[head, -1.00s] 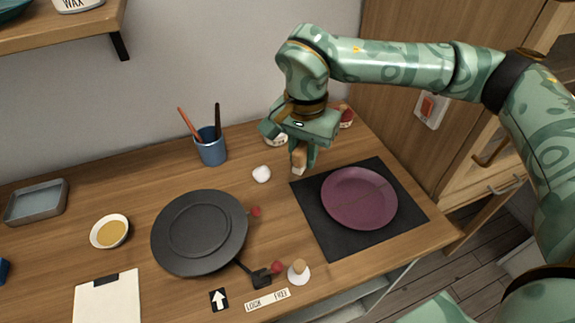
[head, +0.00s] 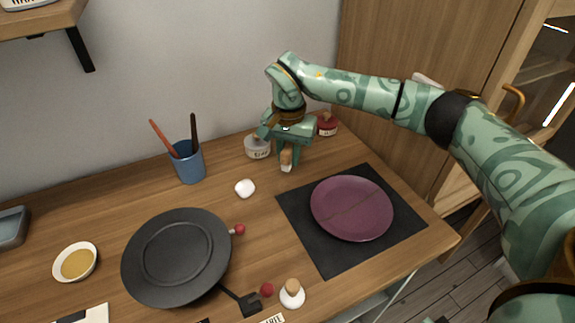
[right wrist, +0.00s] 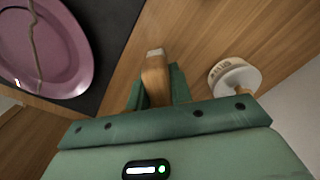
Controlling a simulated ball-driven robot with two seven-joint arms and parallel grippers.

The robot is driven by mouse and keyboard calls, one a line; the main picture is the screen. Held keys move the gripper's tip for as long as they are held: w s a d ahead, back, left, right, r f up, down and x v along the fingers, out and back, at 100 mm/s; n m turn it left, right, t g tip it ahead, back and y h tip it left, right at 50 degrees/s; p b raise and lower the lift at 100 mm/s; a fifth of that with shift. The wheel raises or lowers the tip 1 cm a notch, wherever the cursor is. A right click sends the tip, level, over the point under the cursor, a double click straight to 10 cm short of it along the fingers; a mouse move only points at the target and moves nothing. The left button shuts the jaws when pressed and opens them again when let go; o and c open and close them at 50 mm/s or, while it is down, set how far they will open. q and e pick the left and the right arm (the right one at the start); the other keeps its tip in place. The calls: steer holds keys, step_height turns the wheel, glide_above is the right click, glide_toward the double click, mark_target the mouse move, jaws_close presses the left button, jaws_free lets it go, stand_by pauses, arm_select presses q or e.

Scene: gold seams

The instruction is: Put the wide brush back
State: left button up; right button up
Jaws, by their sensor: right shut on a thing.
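My right gripper (head: 287,157) is shut on the wide brush (head: 286,161), which has a wooden handle and a pale end. It holds the brush pointing down behind the dark mat, near the back of the table. In the right wrist view the brush (right wrist: 156,78) sticks out between the fingers (right wrist: 158,92), its pale end away from the palm. I cannot tell whether that end touches the table. A blue cup (head: 188,165) holding a red stick and a dark stick stands to the left. My left gripper is not in view.
A plum plate (head: 340,215) lies on the dark mat (head: 297,222). A pale jar (head: 257,147) and a red jar (head: 328,127) flank the gripper. A white lump (head: 245,188), a black round stand (head: 185,300) and an ochre dish (head: 75,262) stand left.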

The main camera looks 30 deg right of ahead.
mark_target(288, 164)
step_height(288, 164, down, 3)
steer(key=shift+f+b, duration=0.15)
steer(key=shift+b, duration=0.3)
steer(key=shift+s+r, duration=0.1)
steer(key=shift+r, duration=0.1)
steer(key=shift+f, duration=0.1)
steer(key=o, duration=0.9)
step_height(288, 164, up, 12)
steer(key=p, duration=0.4)
